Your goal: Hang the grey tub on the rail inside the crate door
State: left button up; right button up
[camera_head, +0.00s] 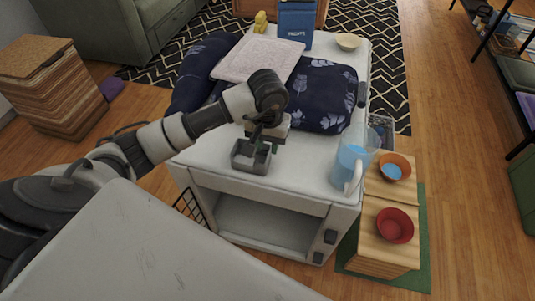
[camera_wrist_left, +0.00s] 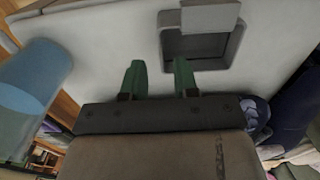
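The small grey tub (camera_head: 250,158) stands upright on the white top of the crate (camera_head: 310,185), near its front edge. In the left wrist view the tub (camera_wrist_left: 235,48) shows its dark hollow and a lighter grey flap across its upper part. My left gripper (camera_head: 262,147) is just behind and right of the tub in the head view. Its green fingertips (camera_wrist_left: 158,78) are apart with nothing between them; whether one touches the tub is unclear. A black wire door (camera_head: 190,207) hangs at the left of the crate's open front. I cannot make out the rail. My right gripper is out of view.
A blue pitcher (camera_head: 351,165) stands right of the tub. A wooden stand (camera_head: 375,225) with a red bowl (camera_head: 394,226) is at right.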

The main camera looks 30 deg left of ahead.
pick_arm(q)
notch_tip(320, 180, up, 5)
jog(key=shift+r, duration=0.1)
dwell(0.6)
